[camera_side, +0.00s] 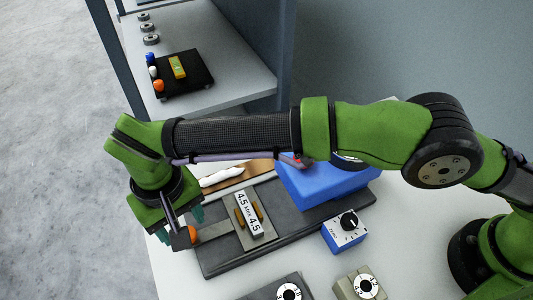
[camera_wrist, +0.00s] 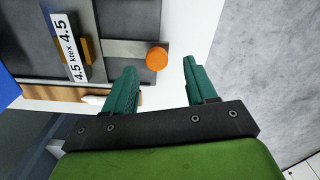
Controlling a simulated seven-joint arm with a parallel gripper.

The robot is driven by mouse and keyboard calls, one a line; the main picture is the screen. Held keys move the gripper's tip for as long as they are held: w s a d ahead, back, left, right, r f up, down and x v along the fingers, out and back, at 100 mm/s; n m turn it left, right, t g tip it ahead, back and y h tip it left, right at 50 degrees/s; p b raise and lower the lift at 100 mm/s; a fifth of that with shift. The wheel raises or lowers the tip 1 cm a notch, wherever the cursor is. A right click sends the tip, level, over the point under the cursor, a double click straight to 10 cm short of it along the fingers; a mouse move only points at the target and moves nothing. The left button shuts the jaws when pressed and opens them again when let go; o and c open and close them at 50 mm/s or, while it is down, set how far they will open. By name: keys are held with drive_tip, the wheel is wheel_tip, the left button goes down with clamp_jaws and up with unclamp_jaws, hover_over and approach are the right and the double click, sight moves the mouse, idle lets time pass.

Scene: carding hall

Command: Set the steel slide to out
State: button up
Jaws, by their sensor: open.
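The steel slide (camera_side: 214,231) is a flat grey metal strip with an orange knob (camera_side: 192,235) on its left end. It runs from under a block labelled "4.5 ktex 4.5" (camera_side: 249,214) to the edge of a dark base plate (camera_side: 222,264). In the wrist view the steel slide (camera_wrist: 132,49) and its knob (camera_wrist: 157,58) show clearly. My gripper (camera_side: 181,225) is open, its teal fingers beside the knob in the side view. In the wrist view the knob appears just beyond the gap of my gripper (camera_wrist: 160,66). I cannot tell whether they touch.
Two more dials (camera_side: 289,291) (camera_side: 366,286) are at the front. A white sliver roll (camera_side: 221,178) lies behind. A shelf (camera_side: 207,40) holds a black tray.

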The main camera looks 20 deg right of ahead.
wheel_tip(320, 180, up, 9)
idle(0.3)
